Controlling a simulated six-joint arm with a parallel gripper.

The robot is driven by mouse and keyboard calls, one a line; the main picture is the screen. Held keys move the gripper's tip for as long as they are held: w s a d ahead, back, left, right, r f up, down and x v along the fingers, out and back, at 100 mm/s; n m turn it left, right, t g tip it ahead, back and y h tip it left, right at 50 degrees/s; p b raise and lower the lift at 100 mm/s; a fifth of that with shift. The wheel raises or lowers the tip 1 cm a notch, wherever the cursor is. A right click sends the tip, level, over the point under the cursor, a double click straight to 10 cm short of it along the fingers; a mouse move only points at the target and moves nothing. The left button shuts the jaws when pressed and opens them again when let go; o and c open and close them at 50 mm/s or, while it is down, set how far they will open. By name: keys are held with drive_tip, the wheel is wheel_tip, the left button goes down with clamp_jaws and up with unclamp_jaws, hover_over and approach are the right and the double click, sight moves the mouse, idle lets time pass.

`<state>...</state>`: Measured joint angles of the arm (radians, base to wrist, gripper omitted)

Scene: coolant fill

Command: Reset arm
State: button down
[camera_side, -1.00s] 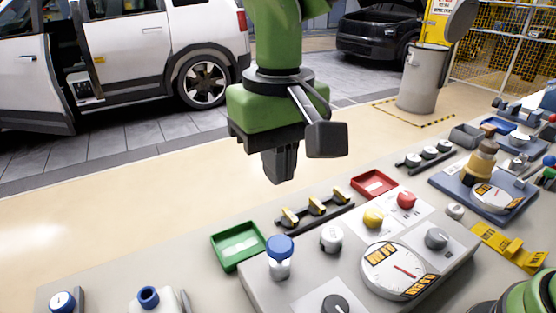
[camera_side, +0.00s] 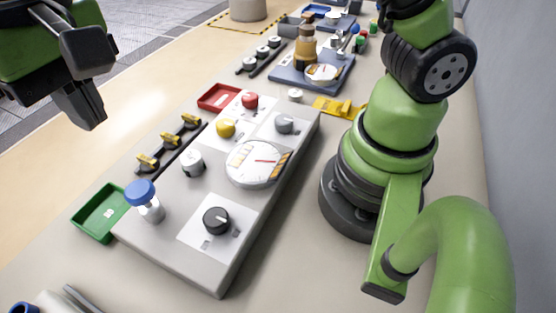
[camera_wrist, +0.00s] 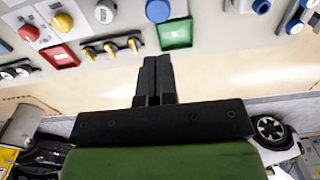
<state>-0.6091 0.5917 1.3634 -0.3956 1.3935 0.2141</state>
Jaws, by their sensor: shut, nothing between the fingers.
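My gripper (camera_side: 92,120) hangs at the upper left of the side view, in the air beyond the bench edge and left of the grey control panel (camera_side: 235,237). Its two dark fingers are together with nothing between them. In the wrist view, the closed fingers (camera_wrist: 155,64) point toward the bench, near the green tray (camera_wrist: 176,34). The panel carries a blue-capped part (camera_side: 140,194), a white knob (camera_side: 192,162), yellow and red buttons, a dial gauge (camera_side: 253,164), a grey knob and a black knob (camera_side: 216,220).
A green tray (camera_side: 98,213), a rack with yellow clips (camera_side: 165,146) and a red tray (camera_side: 217,97) line the panel's left side. A wall is at right. Open floor lies left of the bench.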

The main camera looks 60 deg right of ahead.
drive_tip(key=s+d+r+m+t+y, duration=0.1)
drive_tip(key=s+d+r, duration=0.1)
drive_tip(key=d+r, duration=0.4)
drive_tip(key=s+d+r+m+t+y, duration=0.1)
drive_tip(key=s+d+t, duration=0.5)
drive_tip(key=s+d, duration=0.6)
drive_tip(key=shift+s+r+m, duration=0.5)
drive_tip(key=shift+s+m, duration=0.2)
drive_tip(key=shift+m, duration=0.3)
idle(5.2)
